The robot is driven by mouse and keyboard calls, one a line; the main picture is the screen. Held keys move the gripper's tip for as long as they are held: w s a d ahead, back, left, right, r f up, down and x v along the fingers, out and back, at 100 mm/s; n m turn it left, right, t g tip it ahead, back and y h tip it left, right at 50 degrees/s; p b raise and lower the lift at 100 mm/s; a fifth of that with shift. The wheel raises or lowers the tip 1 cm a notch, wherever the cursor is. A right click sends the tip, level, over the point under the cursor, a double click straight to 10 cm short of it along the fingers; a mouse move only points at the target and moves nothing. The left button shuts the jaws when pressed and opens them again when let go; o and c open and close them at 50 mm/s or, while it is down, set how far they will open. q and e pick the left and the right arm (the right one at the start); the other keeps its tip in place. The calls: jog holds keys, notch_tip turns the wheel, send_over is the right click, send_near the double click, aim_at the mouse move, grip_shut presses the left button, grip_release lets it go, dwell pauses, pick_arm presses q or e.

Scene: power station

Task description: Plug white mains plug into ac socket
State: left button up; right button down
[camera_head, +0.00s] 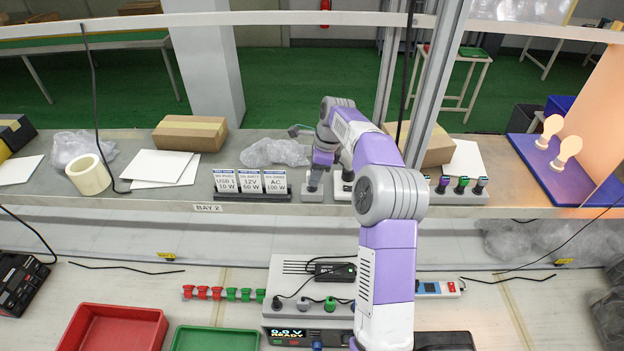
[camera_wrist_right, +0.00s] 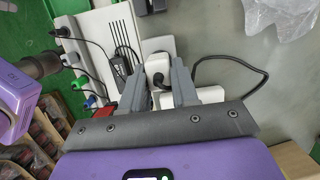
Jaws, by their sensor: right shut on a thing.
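My right gripper (camera_head: 317,176) reaches over the shelf, pointing down. The right wrist view shows its two grey fingers (camera_wrist_right: 162,80) closed on a white mains plug (camera_wrist_right: 157,65). A black cable lies in a loop to the right of the fingers. The plug is mostly hidden in the head view. A white block (camera_head: 342,188) stands on the shelf close by; a white block (camera_wrist_right: 206,95) also shows beside the fingers in the wrist view. A grey block (camera_head: 311,194) is left of it. I cannot tell which part is the ac socket. My left gripper is in neither view.
Label cards (camera_head: 250,181) stand left of the gripper. Bubble wrap (camera_head: 272,152) and cardboard boxes (camera_head: 190,133) lie behind. A power unit (camera_head: 284,277) with cables sits on the lower bench, partly behind my arm. Bulbs (camera_head: 566,151) stand at the right.

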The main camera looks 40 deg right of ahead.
jog(key=shift+r+p, duration=1.25)
jog(key=shift+r, duration=1)
jog(key=shift+f, duration=0.1)
